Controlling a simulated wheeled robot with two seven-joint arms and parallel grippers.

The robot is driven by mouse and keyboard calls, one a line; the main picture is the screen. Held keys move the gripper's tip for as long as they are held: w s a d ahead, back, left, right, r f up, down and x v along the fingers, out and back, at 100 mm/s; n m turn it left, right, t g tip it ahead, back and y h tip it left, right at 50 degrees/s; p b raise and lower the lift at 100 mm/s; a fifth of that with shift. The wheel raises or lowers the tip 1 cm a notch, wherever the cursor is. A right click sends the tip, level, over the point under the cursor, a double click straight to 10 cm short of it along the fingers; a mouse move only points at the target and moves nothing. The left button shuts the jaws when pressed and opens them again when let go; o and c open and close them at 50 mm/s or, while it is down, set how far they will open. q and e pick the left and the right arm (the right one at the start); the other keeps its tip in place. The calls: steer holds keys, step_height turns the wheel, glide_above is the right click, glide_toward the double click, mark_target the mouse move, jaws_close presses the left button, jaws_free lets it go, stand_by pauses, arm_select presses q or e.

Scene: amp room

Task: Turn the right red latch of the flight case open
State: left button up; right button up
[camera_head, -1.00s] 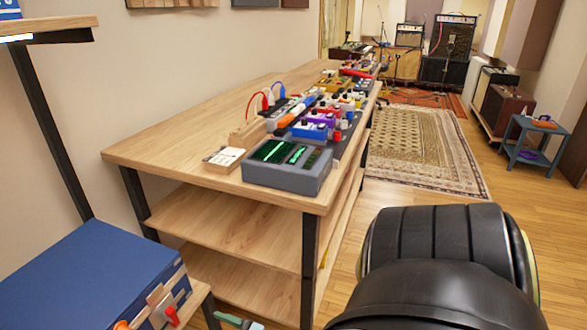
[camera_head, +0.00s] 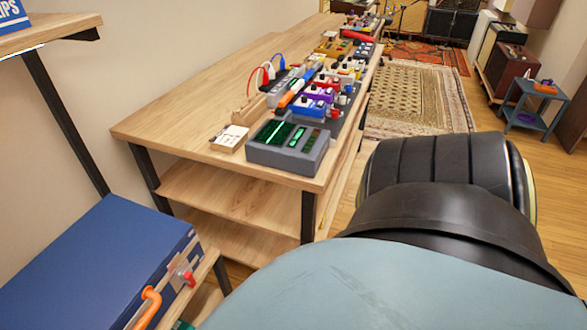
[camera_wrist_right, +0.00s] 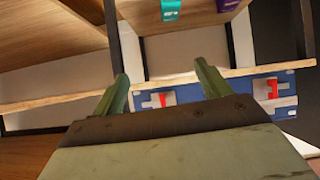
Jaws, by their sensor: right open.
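The blue flight case (camera_head: 90,260) is at the lower left of the head view. A red latch (camera_head: 187,277) sits on its front face, near the far end, beyond an orange handle (camera_head: 148,304). In the right wrist view, the case's blue front (camera_wrist_right: 240,90) shows two red latches on pale plates. One red latch (camera_wrist_right: 162,101) appears between the fingers of my right gripper (camera_wrist_right: 162,72), the other red latch (camera_wrist_right: 272,88) to the right. The right gripper is open and empty; I see no contact with a latch. My left gripper is out of view.
A wooden workbench (camera_head: 180,135) with lower shelves stands beyond the case. It carries a grey device (camera_head: 288,146) and several coloured pedals. A metal-legged shelf (camera_head: 60,40) stands above the case. A patterned rug (camera_head: 420,95) lies on open floor at the right.

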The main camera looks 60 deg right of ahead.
arm_select(q)
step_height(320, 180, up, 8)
steer(key=p, duration=0.7)
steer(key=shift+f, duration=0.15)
arm_select(e)
steer(key=s+a+f+g, duration=0.1)
steer(key=s+g, duration=0.4)
steer(key=s, duration=0.5)
steer(key=shift+s+a+f, duration=0.15)
steer(key=shift+a+f, duration=0.2)
steer(key=shift+a, duration=0.1)
